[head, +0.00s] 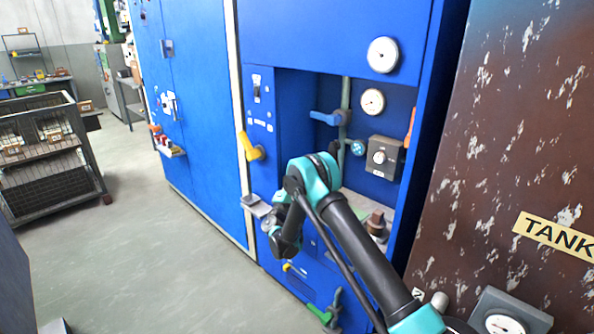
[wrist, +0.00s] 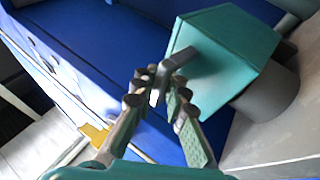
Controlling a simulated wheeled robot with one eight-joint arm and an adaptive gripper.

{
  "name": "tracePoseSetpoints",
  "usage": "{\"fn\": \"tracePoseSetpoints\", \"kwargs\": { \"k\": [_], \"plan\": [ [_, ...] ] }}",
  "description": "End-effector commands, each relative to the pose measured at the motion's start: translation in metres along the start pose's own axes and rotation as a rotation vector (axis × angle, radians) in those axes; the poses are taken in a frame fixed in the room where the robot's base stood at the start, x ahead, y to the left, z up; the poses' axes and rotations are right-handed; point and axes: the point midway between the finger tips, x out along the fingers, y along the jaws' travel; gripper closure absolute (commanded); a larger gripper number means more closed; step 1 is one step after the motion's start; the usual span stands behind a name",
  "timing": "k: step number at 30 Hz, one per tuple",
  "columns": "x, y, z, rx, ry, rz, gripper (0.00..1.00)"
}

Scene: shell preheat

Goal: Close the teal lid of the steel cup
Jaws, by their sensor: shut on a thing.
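The teal lid (wrist: 222,58) fills the upper right of the wrist view, a flat, angular plate with a grey tab (wrist: 178,61) sticking out toward my gripper. The grey steel cup (wrist: 268,98) shows behind and below the lid, its round wall partly covered by it. I cannot tell whether the lid sits flush on the rim. My gripper (wrist: 160,84) is shut on the tab, with a finger on either side of it. In the head view the cup, lid and fingertips cannot be clearly made out around my arm.
A blue cabinet with a recess (head: 297,95) stands ahead. The recess holds a blue-handled pipe valve (head: 326,118) and a grey gauge box (head: 383,157). A yellow handle (head: 250,148) juts out left of it. A rusty tank (head: 500,150) is close on the right.

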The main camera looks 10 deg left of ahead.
Motion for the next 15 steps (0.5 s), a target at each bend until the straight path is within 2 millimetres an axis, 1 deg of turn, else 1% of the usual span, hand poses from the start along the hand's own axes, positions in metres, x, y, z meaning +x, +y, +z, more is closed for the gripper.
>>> {"fn": "tracePoseSetpoints", "kwargs": {
  "k": [1,6,15],
  "plan": [
    [-0.006,-0.004,-0.003,-0.015,0.0,0.034,1.0],
    [-0.018,-0.015,-0.007,-0.052,0.0,0.125,1.0],
    [-0.029,-0.025,-0.012,-0.088,0.0,0.213,1.0]
  ]
}}
